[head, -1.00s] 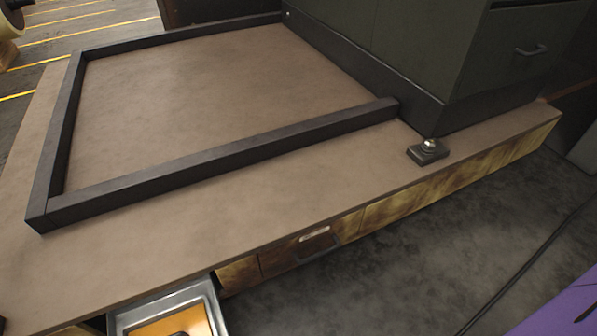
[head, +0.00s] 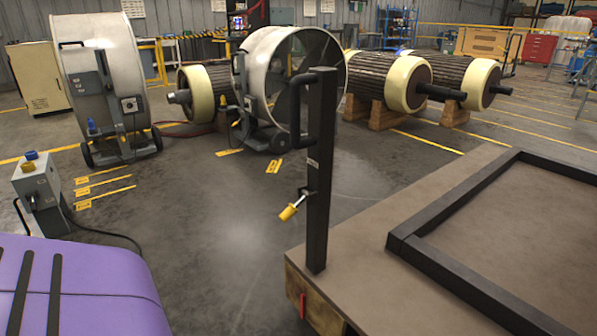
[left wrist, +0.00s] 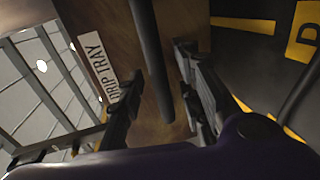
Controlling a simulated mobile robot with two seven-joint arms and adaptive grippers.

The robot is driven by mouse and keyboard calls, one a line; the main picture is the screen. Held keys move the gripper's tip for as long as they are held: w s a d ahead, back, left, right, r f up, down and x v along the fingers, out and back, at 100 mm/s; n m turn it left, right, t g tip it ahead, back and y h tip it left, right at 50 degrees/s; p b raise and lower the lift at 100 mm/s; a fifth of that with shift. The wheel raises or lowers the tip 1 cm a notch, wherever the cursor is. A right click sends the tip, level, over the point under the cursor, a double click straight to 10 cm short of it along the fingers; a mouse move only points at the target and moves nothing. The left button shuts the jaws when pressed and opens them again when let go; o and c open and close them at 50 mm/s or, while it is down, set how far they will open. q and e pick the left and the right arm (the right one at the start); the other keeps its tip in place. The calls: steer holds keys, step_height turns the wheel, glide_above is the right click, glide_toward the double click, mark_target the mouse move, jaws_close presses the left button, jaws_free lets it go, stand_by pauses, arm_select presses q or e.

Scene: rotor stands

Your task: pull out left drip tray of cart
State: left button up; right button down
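In the left wrist view, a brown drawer front (left wrist: 189,20) carries a white DRIP TRAY label (left wrist: 103,68). A dark bar (left wrist: 150,45), apparently its pull handle, stands out in front of it. My left gripper (left wrist: 159,62) is open, with one finger on each side of the bar and visible gaps between. The cart (head: 420,290) shows at the lower right of the head view, with a brown top. Its drip tray fronts are outside that view. My right gripper is in neither view.
A black post (head: 320,170) with a yellow-handled piece (head: 289,211) rises at the cart's corner. A black frame (head: 450,205) lies on the cart top. A grey box (head: 40,190) with a cable stands at left. Drum fans (head: 95,80) and rotors stand behind open floor.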

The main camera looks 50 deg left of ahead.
arm_select(q)
steer(key=v, duration=1.1)
steer(key=shift+s, duration=0.3)
